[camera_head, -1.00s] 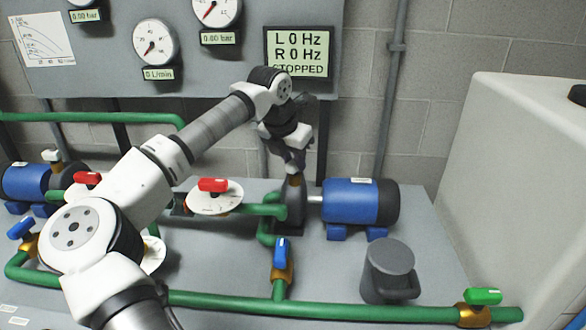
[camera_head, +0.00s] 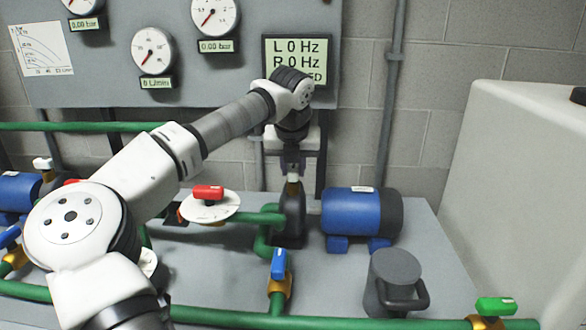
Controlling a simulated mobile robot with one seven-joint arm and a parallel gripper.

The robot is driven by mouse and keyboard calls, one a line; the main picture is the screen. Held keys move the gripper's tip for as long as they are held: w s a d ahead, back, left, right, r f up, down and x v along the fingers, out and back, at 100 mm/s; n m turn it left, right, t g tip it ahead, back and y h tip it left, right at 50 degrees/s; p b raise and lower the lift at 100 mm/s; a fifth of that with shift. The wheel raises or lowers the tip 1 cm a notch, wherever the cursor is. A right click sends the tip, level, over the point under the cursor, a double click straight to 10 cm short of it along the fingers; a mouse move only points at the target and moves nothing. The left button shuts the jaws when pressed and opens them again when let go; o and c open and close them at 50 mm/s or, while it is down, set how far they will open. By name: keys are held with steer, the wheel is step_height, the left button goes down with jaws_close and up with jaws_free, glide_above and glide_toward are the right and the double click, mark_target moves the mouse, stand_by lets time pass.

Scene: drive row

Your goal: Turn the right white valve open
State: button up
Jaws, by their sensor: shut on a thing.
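My gripper (camera_head: 292,166) is at the top of the dark right pump, in the middle of the head view. It points down and is shut on the right white valve (camera_head: 293,178). Only a small pale part of this valve shows under the fingers; its handle is mostly hidden, so I cannot tell its angle. The left white valve (camera_head: 42,163) stands above the left pump at the far left. The display (camera_head: 297,60) behind my arm reads L 0 Hz and R 0 Hz; its bottom line is partly covered.
A red valve (camera_head: 208,193) on a white disc is left of the pump. A blue valve (camera_head: 279,265) stands in front, and a green valve (camera_head: 496,306) at front right. A blue motor (camera_head: 350,213) and a grey can (camera_head: 393,282) are to the right.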

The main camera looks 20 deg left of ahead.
stand_by(0.3)
steer(key=o, duration=1)
steer(key=shift+r, duration=0.1)
